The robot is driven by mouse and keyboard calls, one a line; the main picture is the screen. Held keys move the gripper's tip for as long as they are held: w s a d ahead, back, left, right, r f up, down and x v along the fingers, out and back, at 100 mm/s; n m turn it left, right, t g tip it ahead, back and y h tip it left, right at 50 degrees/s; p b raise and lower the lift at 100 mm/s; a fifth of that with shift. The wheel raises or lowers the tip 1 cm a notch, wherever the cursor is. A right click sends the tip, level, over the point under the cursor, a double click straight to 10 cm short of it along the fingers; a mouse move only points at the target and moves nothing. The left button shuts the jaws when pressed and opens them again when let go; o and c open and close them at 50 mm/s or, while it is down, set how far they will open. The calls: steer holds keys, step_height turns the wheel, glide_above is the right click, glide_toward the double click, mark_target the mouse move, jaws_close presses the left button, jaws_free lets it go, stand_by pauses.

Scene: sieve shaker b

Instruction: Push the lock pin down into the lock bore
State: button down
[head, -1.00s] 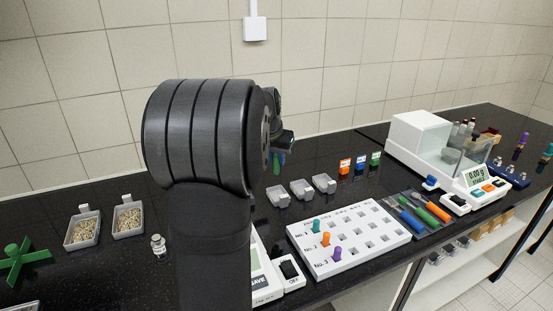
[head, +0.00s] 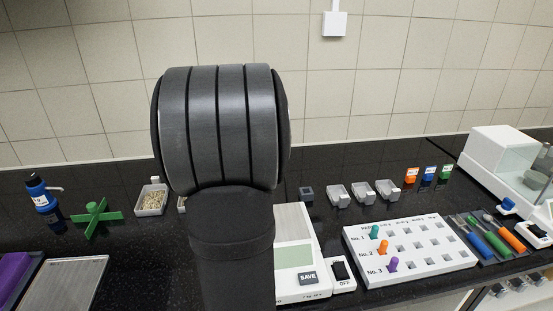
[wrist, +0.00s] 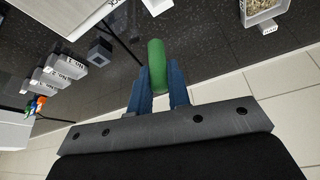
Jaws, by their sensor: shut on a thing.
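My gripper (wrist: 161,88) shows in the wrist view with its two blue fingers shut on a green, rounded, rod-like piece (wrist: 156,56), taken as the lock pin. The pin sticks out past the fingertips and touches nothing else that I can see. In the head view my arm hides the gripper and the pin. A small dark square block with a recess in its top (head: 306,193) stands on the bench just right of my arm. It also shows in the wrist view (wrist: 100,53), left of the pin and apart from it. I cannot tell whether its recess is the lock bore.
Grey trays (head: 362,192) stand right of the block. A balance (head: 296,255) is in front of it, with a white peg board (head: 410,246) to the right. A green cross-shaped piece (head: 97,218) and a tray of grains (head: 151,200) are at left.

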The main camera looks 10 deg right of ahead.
steer(key=shift+a+f, duration=0.15)
steer(key=shift+f, duration=1.2)
steer(key=shift+a+f, duration=0.2)
steer(key=shift+f, duration=1.1)
steer(key=shift+a+f, duration=0.15)
steer(key=shift+f, duration=1.2)
steer(key=shift+s+f, duration=0.1)
steer(key=shift+f, duration=1.85)
steer(key=c, duration=1.3)
jaws_free()
steer(key=shift+r, duration=4.6)
